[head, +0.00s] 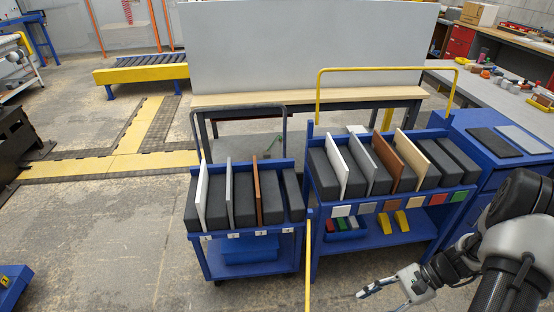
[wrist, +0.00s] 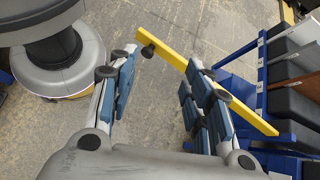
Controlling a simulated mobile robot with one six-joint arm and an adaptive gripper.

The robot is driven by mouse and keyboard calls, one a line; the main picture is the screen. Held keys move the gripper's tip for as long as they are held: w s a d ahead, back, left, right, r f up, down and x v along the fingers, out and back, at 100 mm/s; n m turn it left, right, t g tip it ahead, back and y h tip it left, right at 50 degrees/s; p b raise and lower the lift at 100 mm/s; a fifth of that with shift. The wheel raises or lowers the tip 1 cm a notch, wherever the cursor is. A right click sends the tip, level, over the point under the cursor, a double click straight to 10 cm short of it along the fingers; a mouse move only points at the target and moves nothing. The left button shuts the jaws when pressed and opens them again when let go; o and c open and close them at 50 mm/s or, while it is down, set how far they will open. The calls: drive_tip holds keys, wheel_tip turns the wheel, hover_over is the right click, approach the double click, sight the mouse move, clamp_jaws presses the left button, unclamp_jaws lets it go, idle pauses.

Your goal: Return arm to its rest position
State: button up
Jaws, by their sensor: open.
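My gripper (head: 388,288) is low at the right of the head view, in front of the right-hand cart and apart from it. The left blue cart (head: 250,258) holds a white board (head: 202,195), a grey board (head: 229,190) and a brown board (head: 258,192).
A yellow upright (head: 308,262) stands between the carts. A yellow bar (wrist: 245,115) crosses behind my right finger in the wrist view. Open concrete floor (head: 110,235) lies at the left.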

wheel_tip(320, 180, up, 11)
drive_tip(key=w+a+n+h, duration=0.1)
drive_tip(key=a+n+h, duration=0.2)
drive_tip(key=n, duration=0.1)
drive_tip(key=s+a+r+n+t+h, duration=0.2)
drive_tip(key=s+a+r+n, duration=0.1)
drive_tip(key=r, duration=0.3)
drive_tip(key=s+a+r+n+t+h, duration=0.2)
drive_tip(key=s+a+r+n, duration=0.1)
drive_tip(key=r, duration=0.4)
drive_tip(key=s+a+r+n+t+h, duration=0.2)
drive_tip(key=s+a+r+n+h, duration=0.1)
drive_tip(key=s+r+n, duration=0.1)
drive_tip(key=v, duration=0.2)
drive_tip(key=shift+s+r, duration=0.3)
drive_tip(key=shift+s, duration=0.05)
drive_tip(key=shift+a, duration=0.1)
